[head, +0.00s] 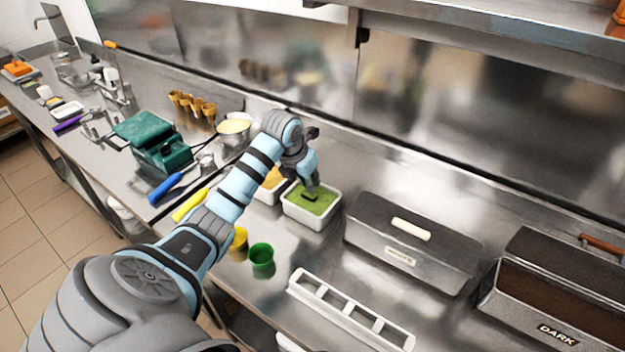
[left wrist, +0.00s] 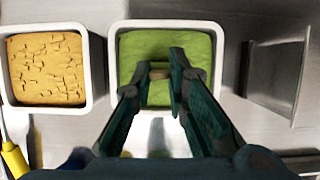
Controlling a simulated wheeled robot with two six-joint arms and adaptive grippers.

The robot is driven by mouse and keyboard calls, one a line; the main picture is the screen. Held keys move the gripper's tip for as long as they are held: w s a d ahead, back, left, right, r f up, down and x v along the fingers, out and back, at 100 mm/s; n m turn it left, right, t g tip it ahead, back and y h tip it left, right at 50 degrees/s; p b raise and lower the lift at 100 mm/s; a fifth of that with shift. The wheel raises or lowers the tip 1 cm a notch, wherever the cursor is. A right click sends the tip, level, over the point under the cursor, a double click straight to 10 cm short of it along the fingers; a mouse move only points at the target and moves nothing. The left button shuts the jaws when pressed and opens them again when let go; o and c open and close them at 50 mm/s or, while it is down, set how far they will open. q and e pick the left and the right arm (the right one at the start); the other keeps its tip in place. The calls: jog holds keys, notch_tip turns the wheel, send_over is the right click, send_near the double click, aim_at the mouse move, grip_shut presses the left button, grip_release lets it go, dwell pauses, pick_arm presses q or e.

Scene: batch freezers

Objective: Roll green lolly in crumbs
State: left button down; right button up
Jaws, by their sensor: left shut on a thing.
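My left gripper (head: 310,190) reaches down over a white tub (head: 289,208) with a green filling (head: 322,199). In the left wrist view my left gripper (left wrist: 160,72) is shut on a small tan piece (left wrist: 159,74) that looks like a lolly stick. The green lolly itself cannot be told apart from the green filling (left wrist: 137,50) below. A second white tub (left wrist: 98,62) beside it on the left holds tan, cracked crumbs (left wrist: 48,68). In the head view those crumbs (head: 273,178) are partly behind my arm. My right gripper is not in view.
A lidded steel box (head: 412,240) stands right of the tubs, and an open box marked DARK (head: 555,300) further right. A white slotted rack (head: 350,315), a green cup (head: 261,257) and a yellow cup (head: 239,239) stand nearer. A green machine (head: 155,140) is left.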

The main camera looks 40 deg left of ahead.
pick_arm(q)
jog(key=shift+a, duration=0.55)
jog(key=shift+d+r+p, duration=0.1)
jog(key=shift+d+p, duration=0.25)
jog(key=shift+d, duration=0.4)
notch_tip(320, 180, up, 3)
jog(key=p, duration=0.3)
jog(key=shift+d+r, duration=0.1)
jog(key=shift+r, duration=1.2)
